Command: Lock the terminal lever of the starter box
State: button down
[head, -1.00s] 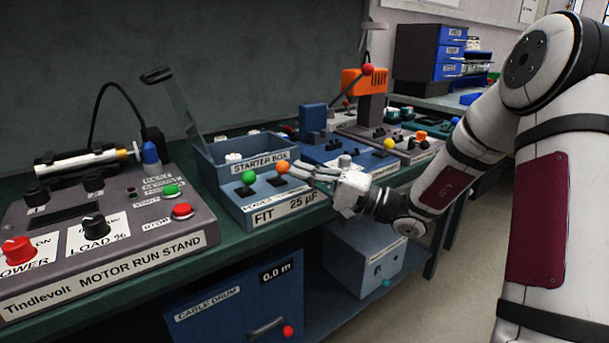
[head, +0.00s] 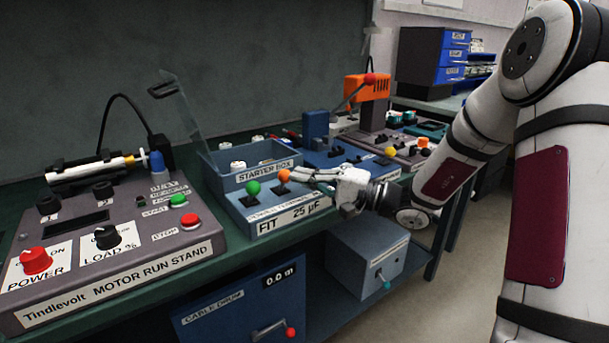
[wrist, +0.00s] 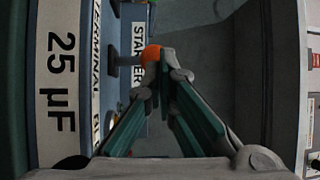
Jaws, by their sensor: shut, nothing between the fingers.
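The starter box (head: 222,168) is a blue box on the bench with its clear lid standing open. Its front panel carries a green-knobbed lever (head: 253,188) and an orange-knobbed lever (head: 284,176). My gripper (head: 296,174) is shut and empty, coming in from the right with its fingertips at the orange knob. In the wrist view the orange knob (wrist: 151,53) shows just past the fingertips (wrist: 160,75), apparently touching or very close. The word TERMINAL (wrist: 96,45) shows on the panel beside it. I cannot tell which lever it labels.
The motor run stand (head: 100,235) stands to the left of the box. A blue unit with an orange-topped press (head: 368,88) stands behind and to the right. A cable drum cabinet (head: 240,310) and a grey box (head: 367,258) sit below the bench top.

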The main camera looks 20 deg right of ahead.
jog(key=r+p, duration=0.1)
jog(key=w+m+g+h+p, duration=0.1)
jog(key=p, duration=0.1)
jog(key=shift+a+r, duration=0.3)
jog(key=shift+r, duration=0.1)
jog(key=p, duration=0.1)
jog(key=w+g+h+p, duration=0.1)
jog(key=p, duration=0.1)
jog(key=shift+a+r+m+h, duration=0.15)
jog(key=shift+r+m+h, duration=0.15)
jog(key=shift+r+m, duration=0.1)
jog(key=shift+w+a+r+m+g+h+p, duration=0.15)
jog(key=shift+w+m+g+h+p, duration=0.4)
jog(key=shift+p, duration=0.55)
jog(key=shift+f, duration=0.4)
jog(key=shift+r, duration=0.85)
